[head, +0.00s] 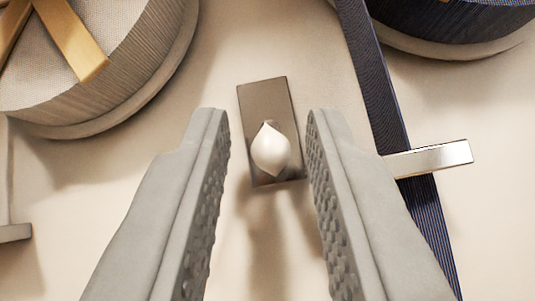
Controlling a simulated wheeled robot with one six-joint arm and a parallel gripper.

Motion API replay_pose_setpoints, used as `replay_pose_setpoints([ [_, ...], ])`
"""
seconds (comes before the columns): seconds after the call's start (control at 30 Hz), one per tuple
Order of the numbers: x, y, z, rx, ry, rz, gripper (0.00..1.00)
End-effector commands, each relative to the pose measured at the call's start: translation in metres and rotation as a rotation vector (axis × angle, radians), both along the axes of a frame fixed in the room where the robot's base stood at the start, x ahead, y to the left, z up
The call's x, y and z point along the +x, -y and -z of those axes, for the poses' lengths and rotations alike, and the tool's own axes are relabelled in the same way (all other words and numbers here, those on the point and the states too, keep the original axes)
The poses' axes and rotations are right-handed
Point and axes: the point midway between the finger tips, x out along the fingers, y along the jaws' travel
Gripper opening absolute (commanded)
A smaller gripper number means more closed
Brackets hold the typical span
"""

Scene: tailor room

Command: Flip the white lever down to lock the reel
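The white lever (271,150) is a small teardrop-shaped knob on a dark metallic rectangular plate (262,95), near the middle of the head view. It appears to stick out toward me from the plate's lower half. My gripper (268,120) is open, with its two grey fingers left and right of the plate and lever. The textured inner pads face each other with a clear gap between them. I cannot tell whether the fingertips reach the lever's depth; neither finger visibly touches it. A reel with dark blue ribbon (455,32) is at the upper right.
A reel of beige ribbon (120,75) with gold spokes is at the upper left. A blue ribbon strip (376,85) runs down past the right finger, through a metal bar (440,157). The cream surface around the plate is bare.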

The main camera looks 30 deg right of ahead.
Motion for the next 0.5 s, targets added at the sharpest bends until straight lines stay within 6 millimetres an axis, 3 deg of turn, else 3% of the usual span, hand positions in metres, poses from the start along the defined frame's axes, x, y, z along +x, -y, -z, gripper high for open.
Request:
replay_pose_setpoints([
  [0.5, -0.0012, 0.0005, -0.0019, 0.009, -0.013, 0.002, 0.29],
])
